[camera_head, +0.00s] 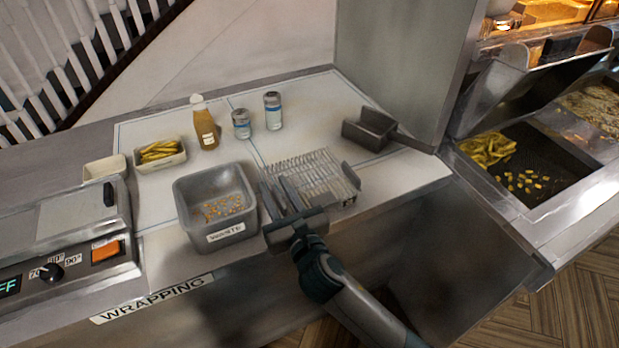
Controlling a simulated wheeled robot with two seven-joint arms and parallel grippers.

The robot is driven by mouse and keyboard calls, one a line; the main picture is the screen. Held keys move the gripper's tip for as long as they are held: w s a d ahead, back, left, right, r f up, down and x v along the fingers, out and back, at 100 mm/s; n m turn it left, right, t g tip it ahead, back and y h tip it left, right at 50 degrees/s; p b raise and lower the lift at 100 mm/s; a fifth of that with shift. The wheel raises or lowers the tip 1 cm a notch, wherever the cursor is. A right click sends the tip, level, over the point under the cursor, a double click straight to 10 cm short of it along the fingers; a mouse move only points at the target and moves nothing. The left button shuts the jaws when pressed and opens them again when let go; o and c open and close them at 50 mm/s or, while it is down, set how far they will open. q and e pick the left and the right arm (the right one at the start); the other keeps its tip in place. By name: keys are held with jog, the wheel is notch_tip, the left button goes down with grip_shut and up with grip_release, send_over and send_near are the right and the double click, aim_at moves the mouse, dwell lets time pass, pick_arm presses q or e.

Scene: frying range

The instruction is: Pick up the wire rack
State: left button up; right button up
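The wire rack (317,170) is a silvery wire grid lying on the white worktop, right of the grey bin. A dark grip piece (350,176) shows at its right end. My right gripper (276,188) reaches in from the front with its fingers at the rack's left end. The fingers lie close together and cover that end. I cannot tell whether they are apart or closed on the rack's edge. The rack looks flat on the worktop. My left gripper is not in view.
A grey bin (182,206) with small pieces stands left of my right gripper. A dark scoop (369,131) lies behind right. A sauce bottle (205,128), two shakers, and a tub of fries (160,165) stand behind. The fryer is at right.

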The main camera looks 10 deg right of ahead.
jog(key=shift+w+a, duration=0.25)
jog(key=shift+w, duration=0.45)
jog(key=shift+c, duration=0.6)
grip_shut()
jog(key=shift+r, duration=0.1)
dwell(0.5)
